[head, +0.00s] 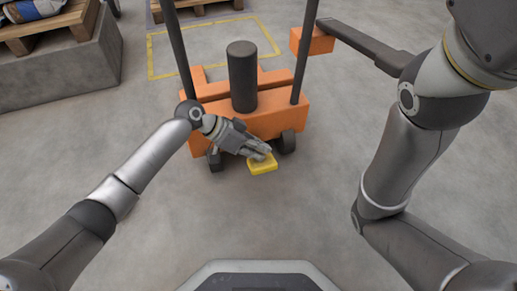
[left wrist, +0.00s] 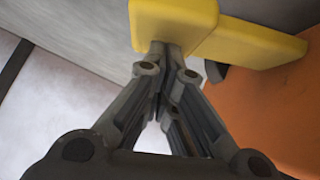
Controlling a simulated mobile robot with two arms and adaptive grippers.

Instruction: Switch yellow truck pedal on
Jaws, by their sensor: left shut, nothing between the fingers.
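The yellow pedal (head: 263,167) sticks out low at the near side of the orange truck (head: 215,98), close to the floor between its wheels. My left gripper (head: 263,153) is shut and empty, with its fingertips at the top of the pedal. In the left wrist view the closed fingertips (left wrist: 166,48) meet the edge of the pedal (left wrist: 180,18); whether they press on it I cannot tell. A yellow arm (left wrist: 255,43) runs from the pedal toward the orange body (left wrist: 285,110). My right arm is at the right, with its gripper out of view.
The truck has a dark upright cylinder (head: 242,78) and two dark posts (head: 176,50). A dark bar (head: 365,45) with an orange block (head: 312,41) is at its right. A grey block with a pallet (head: 45,30) stands far left. The near floor is clear.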

